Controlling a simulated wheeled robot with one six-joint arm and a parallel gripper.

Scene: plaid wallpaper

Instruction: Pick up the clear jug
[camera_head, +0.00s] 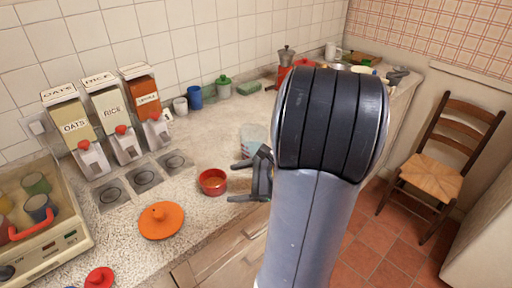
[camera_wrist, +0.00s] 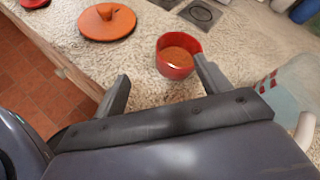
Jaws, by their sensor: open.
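The clear jug (camera_head: 253,137) stands on the counter behind my gripper in the head view, mostly hidden by my gripper and arm. In the wrist view the jug (camera_wrist: 290,85) is at the right edge, cut off by the frame, with a pale handle (camera_wrist: 305,130) and red marks on its side. My gripper (camera_head: 240,182) is open and empty, low over the counter's front part. In the wrist view its two fingers (camera_wrist: 160,85) are spread wide, and the jug lies outside them, to the right.
A red bowl (camera_head: 212,182) sits close by my fingertips. An orange lid (camera_head: 161,220) lies nearer the counter's front edge. Cereal dispensers (camera_head: 113,118) stand along the left wall. A blue cup (camera_head: 195,97) and green canister (camera_head: 223,86) stand at the back. The counter behind the bowl is clear.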

